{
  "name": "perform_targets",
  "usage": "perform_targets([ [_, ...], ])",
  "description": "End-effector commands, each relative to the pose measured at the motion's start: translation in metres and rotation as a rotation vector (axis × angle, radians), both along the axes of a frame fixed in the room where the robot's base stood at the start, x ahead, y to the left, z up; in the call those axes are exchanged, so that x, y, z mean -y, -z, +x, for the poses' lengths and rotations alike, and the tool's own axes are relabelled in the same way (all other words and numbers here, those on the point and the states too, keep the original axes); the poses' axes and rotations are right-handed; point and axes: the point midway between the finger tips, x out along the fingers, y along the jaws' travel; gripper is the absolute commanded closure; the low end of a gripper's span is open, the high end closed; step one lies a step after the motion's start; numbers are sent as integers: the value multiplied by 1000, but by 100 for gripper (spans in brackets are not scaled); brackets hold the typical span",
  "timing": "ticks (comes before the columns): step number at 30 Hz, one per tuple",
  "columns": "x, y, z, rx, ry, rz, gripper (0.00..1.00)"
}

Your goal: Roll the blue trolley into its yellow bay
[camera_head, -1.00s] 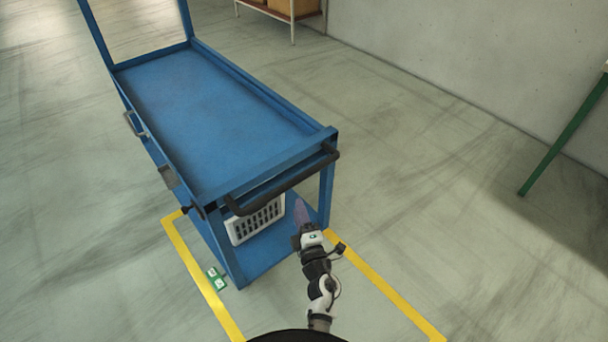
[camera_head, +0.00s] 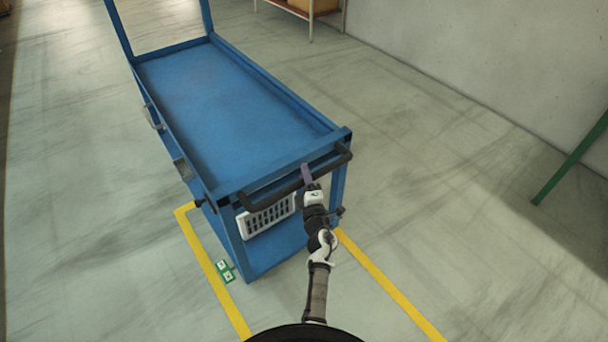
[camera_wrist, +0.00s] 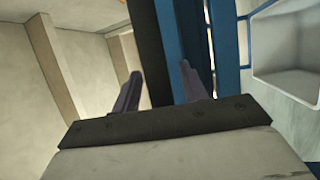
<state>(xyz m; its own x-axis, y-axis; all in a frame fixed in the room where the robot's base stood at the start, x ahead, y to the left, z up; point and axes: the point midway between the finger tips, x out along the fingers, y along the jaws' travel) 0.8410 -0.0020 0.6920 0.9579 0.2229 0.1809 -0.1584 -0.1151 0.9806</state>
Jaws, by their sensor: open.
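The blue trolley (camera_head: 240,105) stands upright with its near end over the far part of the yellow bay (camera_head: 390,287). Its black handle bar (camera_head: 283,192) runs across the near end. My gripper (camera_head: 307,174) is at this handle, right of its middle. In the wrist view my gripper (camera_wrist: 162,85) is open, and the dark handle bar (camera_wrist: 152,45) shows between its two fingers. Whether the fingers touch the bar I cannot tell. The trolley's blue frame (camera_wrist: 190,40) shows behind the right finger. The trolley body hides part of the bay's outline.
A white basket (camera_head: 266,216) is on the trolley's lower shelf. A green-and-white marker (camera_head: 226,271) lies by the left yellow line. A shelf rack (camera_head: 310,18) stands at the back. A grey wall (camera_head: 480,60) and green leg (camera_head: 572,160) are at right. The floor inside the bay looks clear.

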Motion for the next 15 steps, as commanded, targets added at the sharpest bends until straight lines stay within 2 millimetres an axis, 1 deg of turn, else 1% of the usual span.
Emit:
perform_targets([
  [4,-2,-2,8,0,0,0,57],
  [12,-2,-2,9,0,0,0,57],
  [14,-2,-2,9,0,0,0,63],
  [15,-2,-2,9,0,0,0,69],
])
